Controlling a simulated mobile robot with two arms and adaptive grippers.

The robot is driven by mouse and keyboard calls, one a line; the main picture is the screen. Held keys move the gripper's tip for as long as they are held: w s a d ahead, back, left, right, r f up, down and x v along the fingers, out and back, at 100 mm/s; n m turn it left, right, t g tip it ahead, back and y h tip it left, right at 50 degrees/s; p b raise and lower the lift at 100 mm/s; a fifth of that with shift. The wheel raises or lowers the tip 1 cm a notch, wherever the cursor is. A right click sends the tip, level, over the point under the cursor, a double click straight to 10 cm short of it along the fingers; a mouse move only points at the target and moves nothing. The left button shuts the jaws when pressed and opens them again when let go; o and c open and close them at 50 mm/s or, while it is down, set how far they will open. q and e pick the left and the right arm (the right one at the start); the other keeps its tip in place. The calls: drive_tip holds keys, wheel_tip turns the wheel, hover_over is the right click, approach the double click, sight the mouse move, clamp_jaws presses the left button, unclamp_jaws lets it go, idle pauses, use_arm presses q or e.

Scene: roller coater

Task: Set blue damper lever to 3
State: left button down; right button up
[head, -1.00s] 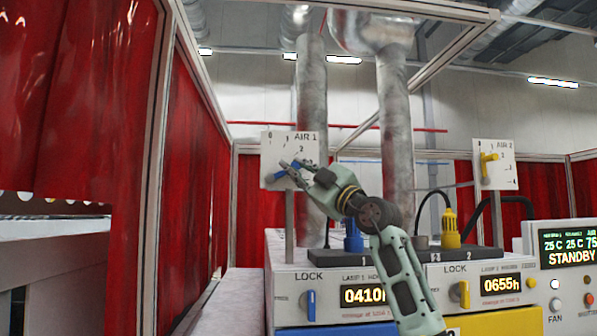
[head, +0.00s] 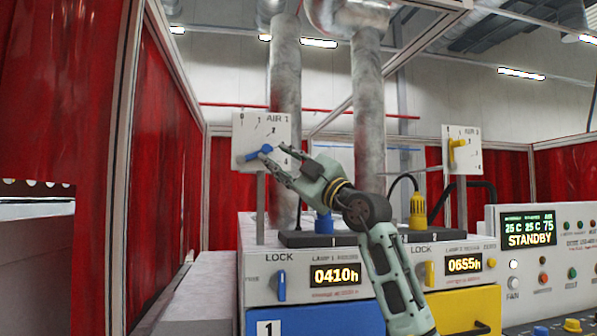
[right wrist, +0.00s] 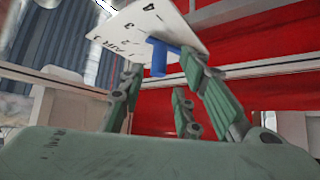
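The blue damper lever (head: 258,153) is on the white AIR 1 panel (head: 244,128) in the head view, slanting from lower left to upper right. Part of the dial's numbering is hard to read, so I cannot tell its exact setting. My right gripper (head: 273,162) is open just right of the lever, its fingertips close to the lever's right end; contact cannot be told. In the right wrist view, the lever (right wrist: 159,58) shows beyond and between the spread fingers of my right gripper (right wrist: 165,85), with nothing held. My left gripper is not in view.
A yellow lever (head: 457,149) is on the AIR 2 panel (head: 472,161) at the right. Below stand lamp units with a blue lock knob (head: 281,286) and a yellow one (head: 426,274). Blue (head: 323,222) and yellow (head: 418,210) connectors rise behind. Red curtains (head: 180,180) flank the left.

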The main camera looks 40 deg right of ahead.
drive_tip(key=v, duration=0.7)
drive_tip(key=shift+s, duration=0.2)
drive_tip(key=shift+f, duration=0.1)
